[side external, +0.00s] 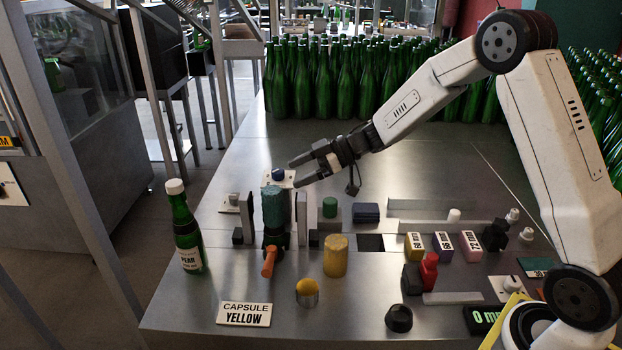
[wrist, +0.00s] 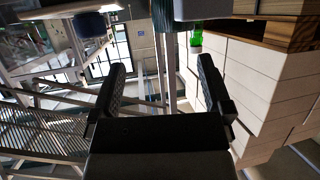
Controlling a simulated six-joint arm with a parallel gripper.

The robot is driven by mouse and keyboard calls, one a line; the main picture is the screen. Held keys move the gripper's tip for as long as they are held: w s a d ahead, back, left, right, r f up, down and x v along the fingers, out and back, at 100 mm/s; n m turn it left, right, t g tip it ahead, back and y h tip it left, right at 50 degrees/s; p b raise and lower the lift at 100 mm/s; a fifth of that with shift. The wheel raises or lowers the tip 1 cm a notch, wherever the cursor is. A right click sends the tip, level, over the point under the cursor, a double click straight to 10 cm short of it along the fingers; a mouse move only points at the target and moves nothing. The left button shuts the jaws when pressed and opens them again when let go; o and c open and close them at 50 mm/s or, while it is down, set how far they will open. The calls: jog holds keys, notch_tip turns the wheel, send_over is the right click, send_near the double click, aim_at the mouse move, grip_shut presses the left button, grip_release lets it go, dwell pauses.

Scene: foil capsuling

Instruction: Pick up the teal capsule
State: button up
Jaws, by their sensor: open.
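A speckled teal capsule (side external: 273,207) stands upright between two grey upright plates in the side external view, above a dark fitting with an orange handle (side external: 268,262). My gripper (side external: 294,174) is open, with its fingers pointing left, above and slightly right of the capsule's top in the picture. It appears empty and apart from the capsule; the exact gap cannot be told. In the wrist view my gripper (wrist: 162,78) shows both fingers spread with nothing held. A teal-grey upright strip at the top middle there may be the capsule, but I cannot be sure.
A green bottle (side external: 186,232) with a white top stands at left. A yellow cylinder (side external: 335,255), a green cylinder (side external: 330,207) and a "CAPSULE YELLOW" sign (side external: 244,313) are on the metal table. Many bottles line the back.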

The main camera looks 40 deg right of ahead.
aim_at(274, 189)
jog(key=shift+s+f+n+g+y, duration=0.3)
jog(key=shift+s+n+g+y, duration=0.2)
jog(key=shift+g, duration=0.3)
jog(key=shift+x, duration=1.3)
jog(key=shift+w, duration=0.1)
jog(key=shift+x, duration=2.6)
jog(key=c, duration=1.2)
jog(key=shift+o, duration=0.2)
